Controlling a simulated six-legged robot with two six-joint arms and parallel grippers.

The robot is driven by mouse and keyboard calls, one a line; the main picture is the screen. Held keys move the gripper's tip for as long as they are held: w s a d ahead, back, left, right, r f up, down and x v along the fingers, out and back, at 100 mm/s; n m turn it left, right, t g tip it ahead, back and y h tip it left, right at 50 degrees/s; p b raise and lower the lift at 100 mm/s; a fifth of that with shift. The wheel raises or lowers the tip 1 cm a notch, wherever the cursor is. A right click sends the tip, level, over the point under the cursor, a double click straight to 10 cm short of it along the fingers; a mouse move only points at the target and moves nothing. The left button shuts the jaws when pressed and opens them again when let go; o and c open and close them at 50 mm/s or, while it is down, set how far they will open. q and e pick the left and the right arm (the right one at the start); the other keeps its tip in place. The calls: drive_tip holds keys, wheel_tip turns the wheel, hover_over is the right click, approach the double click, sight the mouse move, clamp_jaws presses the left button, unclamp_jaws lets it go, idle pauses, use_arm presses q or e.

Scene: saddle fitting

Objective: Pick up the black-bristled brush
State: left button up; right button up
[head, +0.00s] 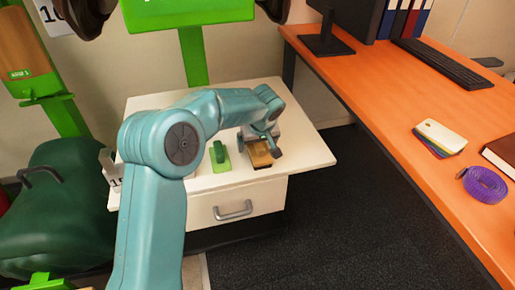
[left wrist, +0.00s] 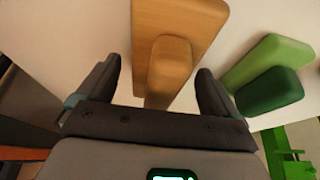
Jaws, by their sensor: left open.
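A wooden brush (head: 261,159) with a flat tan back and a raised wooden grip lies on the white cabinet top. In the left wrist view, the wooden brush (left wrist: 178,20) has its grip between my left fingers, with gaps on both sides. A green brush (head: 220,160) with a dark green grip lies to its left; it also shows at the right of the left wrist view (left wrist: 268,85). No bristles show, so I cannot tell their colour. My left gripper (head: 259,148) is open over the wooden brush. My right gripper is out of view.
The white cabinet (head: 305,152) has a drawer with a grey handle (head: 233,210). A green padded thing (head: 60,205) is at left.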

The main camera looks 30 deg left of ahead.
use_arm(q)
drive_tip(key=shift+f+b, duration=0.25)
drive_tip(key=shift+b, duration=0.1)
idle(0.3)
drive_tip(key=c, duration=1.1)
drive_tip(key=shift+c, duration=0.3)
